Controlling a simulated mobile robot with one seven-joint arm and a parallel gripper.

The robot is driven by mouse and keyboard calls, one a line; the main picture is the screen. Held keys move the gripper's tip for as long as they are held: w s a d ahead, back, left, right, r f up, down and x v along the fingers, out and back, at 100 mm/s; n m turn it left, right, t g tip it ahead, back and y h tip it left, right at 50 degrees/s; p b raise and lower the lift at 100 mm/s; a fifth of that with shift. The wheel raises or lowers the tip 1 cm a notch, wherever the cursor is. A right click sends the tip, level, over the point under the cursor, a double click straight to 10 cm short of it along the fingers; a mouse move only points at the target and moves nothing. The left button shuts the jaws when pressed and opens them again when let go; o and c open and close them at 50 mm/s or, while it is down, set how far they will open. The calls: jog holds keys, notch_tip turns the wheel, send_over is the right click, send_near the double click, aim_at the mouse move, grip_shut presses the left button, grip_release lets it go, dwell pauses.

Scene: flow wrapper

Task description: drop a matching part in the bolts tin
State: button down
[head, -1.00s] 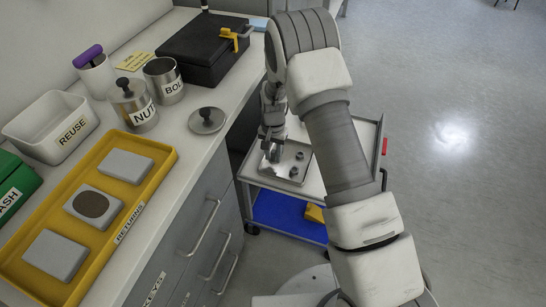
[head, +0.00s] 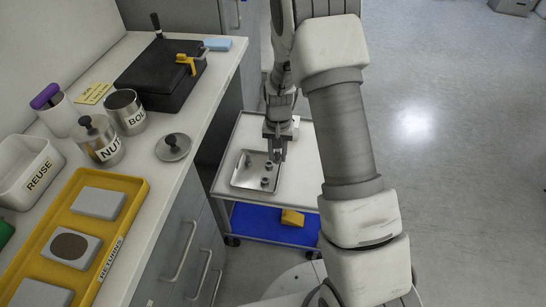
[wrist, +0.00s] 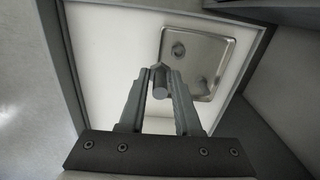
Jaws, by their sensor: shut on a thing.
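My gripper (head: 277,155) is above the cart by the metal parts tray (head: 240,181). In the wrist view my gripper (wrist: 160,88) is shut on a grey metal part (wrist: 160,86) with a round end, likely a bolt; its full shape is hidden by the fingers. Several small grey parts lie in the tray, including one (head: 265,181) near its front. The bolts tin (head: 133,118), a steel can labelled "BOL", stands open on the counter at left.
A black case (head: 160,80) is behind. The yellow returns tray (head: 133,187) and white reuse bin (head: 15,190) are in front. The counter edge lies between tins and cart.

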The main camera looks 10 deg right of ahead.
jog(key=a+r+n+p, duration=0.2)
jog(key=r+p, duration=0.1)
jog(key=r, duration=0.8)
jog(key=a+r+n+p, duration=0.1)
jog(key=a+r+p, duration=0.2)
jog(key=r, duration=0.8)
jog(key=w+a+r+m+p, duration=0.1)
jog(key=w+a+r+p, duration=0.2)
jog(key=a+r+p, duration=0.4)
jog(key=w+a+r+m+p, duration=0.1)
jog(key=w+a+r+p, duration=0.3)
jog(key=a+p, duration=0.4)
jog(key=s+a+r+m+p, duration=0.1)
jog(key=a+r+p, duration=0.4)
jog(key=a+p, duration=0.3)
jog(key=s+a+r+p, duration=0.1)
jog(key=a+r+p, duration=0.35)
jog(key=a, duration=0.55)
notch_tip(320, 180, down, 11)
jog(key=b, duration=0.4)
jog(key=shift+r, duration=0.2)
jog(key=shift+a+b, duration=0.1)
jog(key=shift+b, duration=0.35)
jog(key=shift+f+b, duration=1.55)
jog(key=shift+f, duration=0.8)
